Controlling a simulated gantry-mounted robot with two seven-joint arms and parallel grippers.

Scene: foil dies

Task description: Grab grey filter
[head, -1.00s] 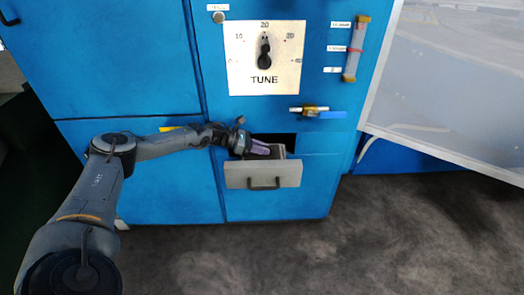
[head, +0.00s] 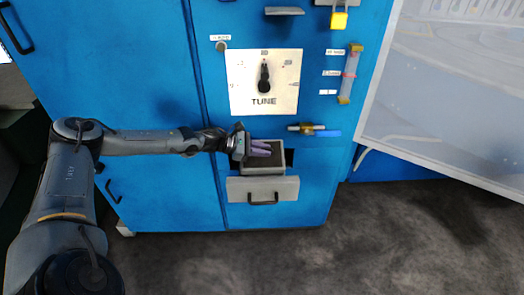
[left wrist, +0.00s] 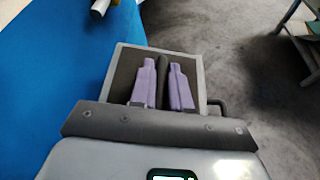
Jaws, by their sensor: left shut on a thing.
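The grey filter (head: 264,161) shows as a dark panel inside a pale grey rim, in the open drawer (head: 262,190) at the bottom of the blue cabinet. In the left wrist view the filter has a raised dark ridge (left wrist: 162,76) along its middle. My left gripper (head: 263,149) reaches in from the left, with its purple fingers (left wrist: 162,88) on either side of that ridge. It is shut on the filter. The fingers and palm hide part of the panel. I cannot tell whether the filter is raised off the drawer floor. My right gripper is out of view.
The TUNE dial plate (head: 265,84) sits on the cabinet above the drawer. A brass valve with a blue handle (head: 325,133) sticks out just above and right of the drawer. A gauge tube (head: 350,75) is at the upper right. The dark floor in front is clear.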

